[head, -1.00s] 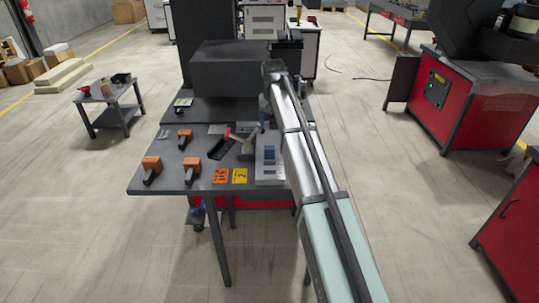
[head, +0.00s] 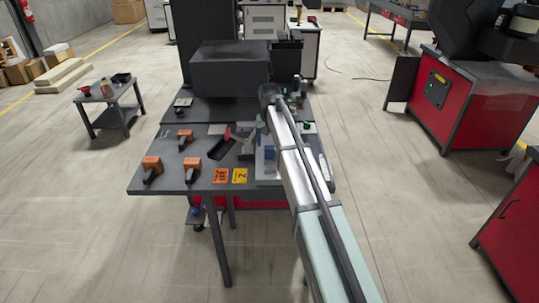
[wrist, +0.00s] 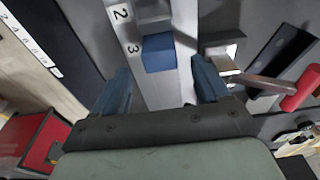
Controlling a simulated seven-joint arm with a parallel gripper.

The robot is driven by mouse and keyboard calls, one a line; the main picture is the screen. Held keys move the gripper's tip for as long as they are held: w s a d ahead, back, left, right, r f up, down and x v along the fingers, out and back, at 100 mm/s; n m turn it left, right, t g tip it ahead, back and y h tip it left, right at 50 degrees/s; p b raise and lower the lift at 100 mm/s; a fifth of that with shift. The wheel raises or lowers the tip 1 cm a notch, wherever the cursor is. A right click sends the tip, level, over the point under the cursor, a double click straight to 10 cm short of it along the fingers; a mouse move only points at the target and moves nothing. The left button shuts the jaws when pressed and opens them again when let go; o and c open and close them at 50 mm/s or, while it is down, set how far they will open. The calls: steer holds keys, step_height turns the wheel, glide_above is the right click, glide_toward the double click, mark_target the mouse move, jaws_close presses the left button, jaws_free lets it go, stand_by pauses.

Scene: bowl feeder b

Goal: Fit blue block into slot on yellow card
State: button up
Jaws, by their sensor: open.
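The blue block (head: 269,153) stands on a light grey plate at the front right of the dark table, partly beside my arm in the head view. In the wrist view the blue block (wrist: 159,53) sits on the pale plate strip, near a scale marked 2 and 3. My gripper (wrist: 160,68) is open, with its two blue fingers apart on either side of the block's line; it holds nothing. The fingers are not clear in the head view. The yellow card (head: 239,176) lies at the table's front edge, left of the plate. Its slot cannot be made out.
An orange card (head: 220,176) lies left of the yellow one. Several orange-and-black items stand on the table's left. A black tray (head: 221,148) and a red-handled tool (wrist: 290,88) lie near the plate. A large dark box (head: 230,68) stands at the back.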

mark_target(270, 147)
steer(key=shift+f, duration=2.3)
steer(key=c, duration=1.2)
